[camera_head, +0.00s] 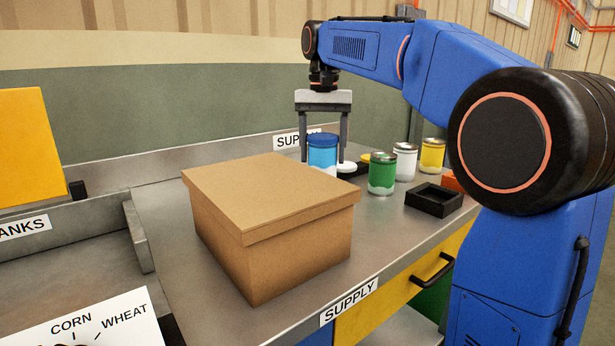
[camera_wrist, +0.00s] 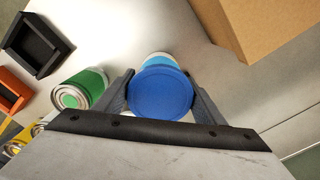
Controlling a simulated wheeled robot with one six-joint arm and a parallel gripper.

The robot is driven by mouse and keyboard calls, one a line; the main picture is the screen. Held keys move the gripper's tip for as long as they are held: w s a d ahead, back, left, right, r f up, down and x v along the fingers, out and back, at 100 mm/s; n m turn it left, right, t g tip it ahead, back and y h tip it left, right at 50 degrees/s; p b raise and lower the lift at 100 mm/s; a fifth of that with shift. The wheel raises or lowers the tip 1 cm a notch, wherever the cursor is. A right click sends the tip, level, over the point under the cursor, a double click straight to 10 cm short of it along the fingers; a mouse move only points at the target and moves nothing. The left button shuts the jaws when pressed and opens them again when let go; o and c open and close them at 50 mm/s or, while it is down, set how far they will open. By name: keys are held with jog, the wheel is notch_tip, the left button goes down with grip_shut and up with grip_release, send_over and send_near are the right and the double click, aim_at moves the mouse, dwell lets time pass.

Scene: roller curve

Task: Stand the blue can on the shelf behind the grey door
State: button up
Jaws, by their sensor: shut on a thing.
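The blue can (camera_head: 322,152) has a dark blue lid and a white lower part. It stands upright between the fingers of my gripper (camera_head: 324,140), which is shut on it. In the wrist view the round blue lid of the can (camera_wrist: 161,92) lies between the two grey fingers of my gripper (camera_wrist: 160,95). The can's bottom is hidden behind the cardboard box in the head view, so I cannot tell whether it touches the counter. No grey door or shelf behind one can be made out.
A cardboard box (camera_head: 270,200) stands in front of the can on the metal counter (camera_head: 165,225). To the right are a green can (camera_head: 382,175), a white can (camera_head: 405,163), a yellow can (camera_head: 432,155) and a black tray (camera_head: 434,200). A yellow panel (camera_head: 30,145) stands at left.

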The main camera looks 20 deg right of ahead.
aim_at(322, 170)
jog(key=shift+f, duration=2.65)
jog(key=shift+f, duration=0.15)
jog(key=o, duration=1.1)
